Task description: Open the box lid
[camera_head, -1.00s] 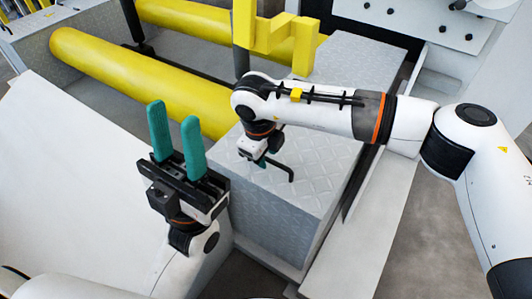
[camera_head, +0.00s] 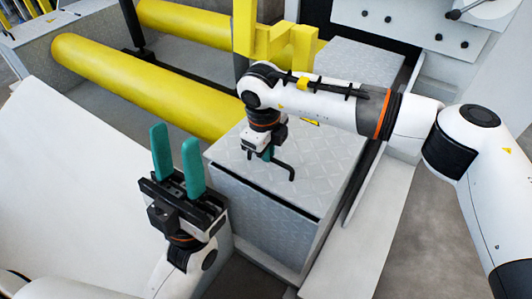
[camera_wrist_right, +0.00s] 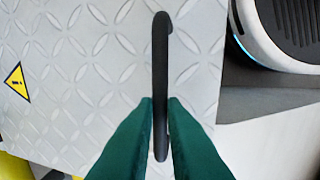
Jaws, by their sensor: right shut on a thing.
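The box (camera_head: 255,222) has a grey diamond-plate lid (camera_head: 325,170), which lies flat or nearly so; I cannot tell whether it is slightly raised. My right gripper (camera_head: 268,154) comes down from above and is shut on the handle. In the right wrist view the green fingers (camera_wrist_right: 160,112) close on both sides of the black handle (camera_wrist_right: 160,60). My left gripper (camera_head: 177,158) is open and empty, fingers upward, left of the box.
Yellow rollers (camera_head: 140,85) lie behind and left of the box. A yellow bracket (camera_head: 275,38) rises behind my right wrist. A white sloped panel (camera_head: 75,190) fills the left side. A yellow warning sticker (camera_wrist_right: 17,81) is on the lid.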

